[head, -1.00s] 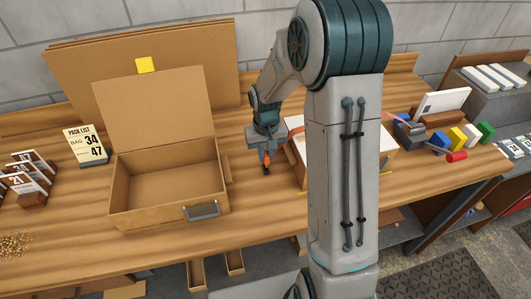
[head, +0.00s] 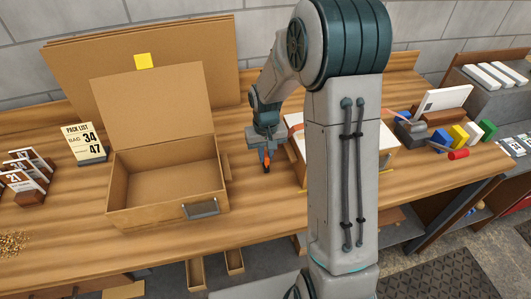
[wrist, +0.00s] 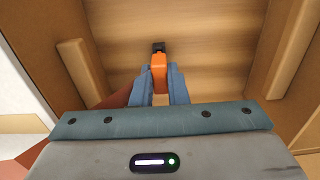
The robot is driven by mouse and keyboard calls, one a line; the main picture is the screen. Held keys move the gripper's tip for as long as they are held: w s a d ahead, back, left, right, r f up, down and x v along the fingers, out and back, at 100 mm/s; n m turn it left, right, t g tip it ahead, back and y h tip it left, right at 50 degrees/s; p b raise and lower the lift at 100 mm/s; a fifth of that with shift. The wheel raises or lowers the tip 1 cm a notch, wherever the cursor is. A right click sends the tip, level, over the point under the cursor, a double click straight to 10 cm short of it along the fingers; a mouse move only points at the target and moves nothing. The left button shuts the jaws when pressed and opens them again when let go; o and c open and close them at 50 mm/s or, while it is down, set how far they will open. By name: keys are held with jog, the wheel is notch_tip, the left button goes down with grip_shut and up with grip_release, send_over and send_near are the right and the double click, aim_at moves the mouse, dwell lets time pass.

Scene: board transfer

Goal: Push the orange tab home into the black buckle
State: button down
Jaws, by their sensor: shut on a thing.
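My gripper (wrist: 159,83) is shut on the orange tab (wrist: 159,72), with one blue-grey finger on each side of it. The tab's far end points away from the wrist and meets a small black piece (wrist: 159,47), which looks like the black buckle. I cannot tell how deep the tab sits in it. In the head view my gripper (head: 265,158) points down over the bench, between the open cardboard box and a white-topped box, with the orange tab (head: 266,163) small at its tip. A reddish strap (wrist: 118,98) runs beside the left finger.
The open cardboard box (head: 124,212) stands left of my gripper. The white-topped box (head: 388,162) is partly hidden behind my arm. A pack list card (head: 84,144) stands at the left, coloured blocks (head: 457,138) at the right. Bare bench (head: 262,208) lies in front of my gripper.

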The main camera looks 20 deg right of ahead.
aim_at(266, 155)
jog(key=shift+f+b, duration=0.7)
jog(key=shift+f, duration=0.25)
jog(key=c, duration=1.3)
grip_release()
jog(key=shift+c, duration=0.2)
notch_tip(266, 155, up, 14)
jog(key=b, duration=0.1)
jog(key=s+r+t, duration=0.2)
jog(key=s+t, duration=0.1)
jog(key=s, duration=1.8)
